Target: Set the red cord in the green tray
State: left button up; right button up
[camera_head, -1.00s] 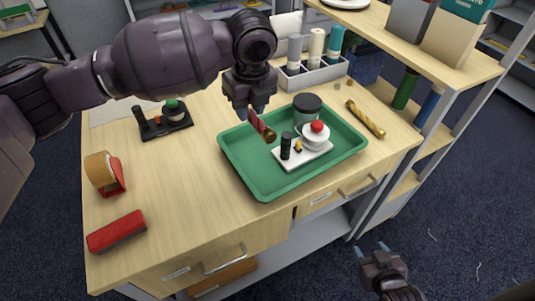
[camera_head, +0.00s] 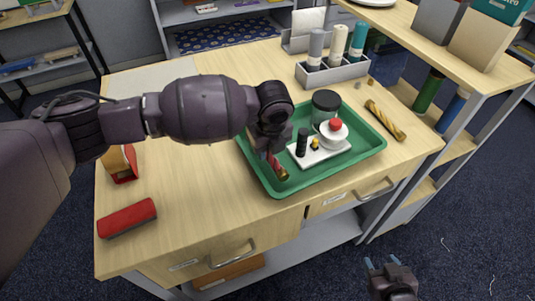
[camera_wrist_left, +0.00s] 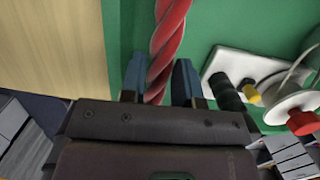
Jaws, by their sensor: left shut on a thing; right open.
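The red cord (camera_head: 277,165) is a twisted red rod with a brownish-gold end. My left gripper (camera_head: 268,152) is shut on it, over the left part of the green tray (camera_head: 290,190). In the left wrist view the red cord (camera_wrist_left: 168,45) runs between the two blue-grey fingertips (camera_wrist_left: 160,82), with the tray's green floor (camera_wrist_left: 135,35) behind it. I cannot tell whether the cord touches the tray. My right gripper (camera_head: 382,264) is open and empty at the bottom right, in front of the table and over the floor.
The tray also holds a white plate (camera_head: 325,155) with small items and a dark-lidded jar (camera_head: 325,105). A gold twisted cord (camera_head: 385,120) lies right of the tray. A grey holder (camera_head: 335,73) with bottles stands behind. A red block (camera_head: 127,218) and tape dispenser (camera_head: 121,162) are at left.

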pick_arm(q)
notch_tip(320, 180, down, 3)
jog(key=shift+r, duration=0.2)
jog(key=o, duration=0.7)
jog(key=shift+f, duration=0.1)
jog(key=shift+c, duration=0.2)
jog(key=r, duration=0.4)
jog(key=s+r, duration=0.1)
jog(key=r, duration=0.2)
jog(key=r+p, duration=0.1)
jog(key=r, duration=0.3)
jog(key=shift+s+d+r, duration=0.25)
jog(key=shift+d+r, duration=0.05)
jog(key=shift+d, duration=0.1)
jog(key=shift+r, duration=0.3)
